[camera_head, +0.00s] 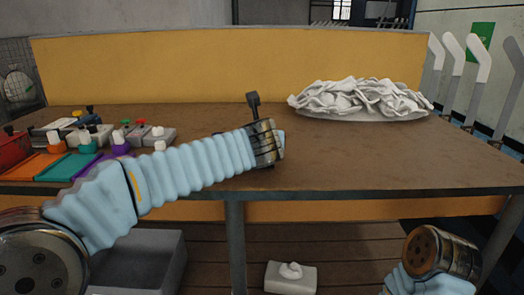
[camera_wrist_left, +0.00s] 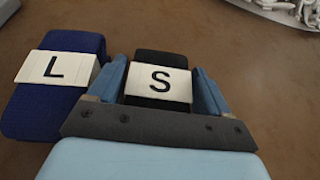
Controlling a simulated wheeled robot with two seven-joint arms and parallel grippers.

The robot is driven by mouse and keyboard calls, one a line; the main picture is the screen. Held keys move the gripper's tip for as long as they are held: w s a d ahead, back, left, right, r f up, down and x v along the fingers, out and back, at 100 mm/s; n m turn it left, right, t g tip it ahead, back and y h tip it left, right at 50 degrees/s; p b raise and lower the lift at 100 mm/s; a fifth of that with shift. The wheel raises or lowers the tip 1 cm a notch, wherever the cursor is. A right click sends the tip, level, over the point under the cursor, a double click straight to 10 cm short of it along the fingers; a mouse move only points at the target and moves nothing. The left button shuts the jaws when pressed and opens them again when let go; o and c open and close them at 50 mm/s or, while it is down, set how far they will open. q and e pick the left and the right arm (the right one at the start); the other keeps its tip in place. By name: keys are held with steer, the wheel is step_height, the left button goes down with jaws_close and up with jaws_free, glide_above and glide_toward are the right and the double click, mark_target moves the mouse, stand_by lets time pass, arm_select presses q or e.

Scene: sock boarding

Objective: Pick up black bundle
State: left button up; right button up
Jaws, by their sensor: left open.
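In the left wrist view the black bundle (camera_wrist_left: 162,60) lies on the brown table, with a white band marked S around it. My left gripper (camera_wrist_left: 159,68) is open, with one blue finger on each side of the black bundle. I cannot tell whether the fingers touch it. A dark blue bundle (camera_wrist_left: 45,108) with a white band marked L lies just left of the left finger. In the head view my left arm reaches over the table and hides both bundles. My right arm shows at the bottom right, but its gripper is not in view.
A pile of white socks (camera_head: 360,98) lies at the back right of the table (camera_head: 400,165). Coloured trays (camera_head: 80,165) and several small labelled pieces stand at the left. A yellow panel (camera_head: 200,70) closes the back.

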arm_select(q)
steer(key=c, duration=0.8)
steer(key=shift+r, duration=0.1)
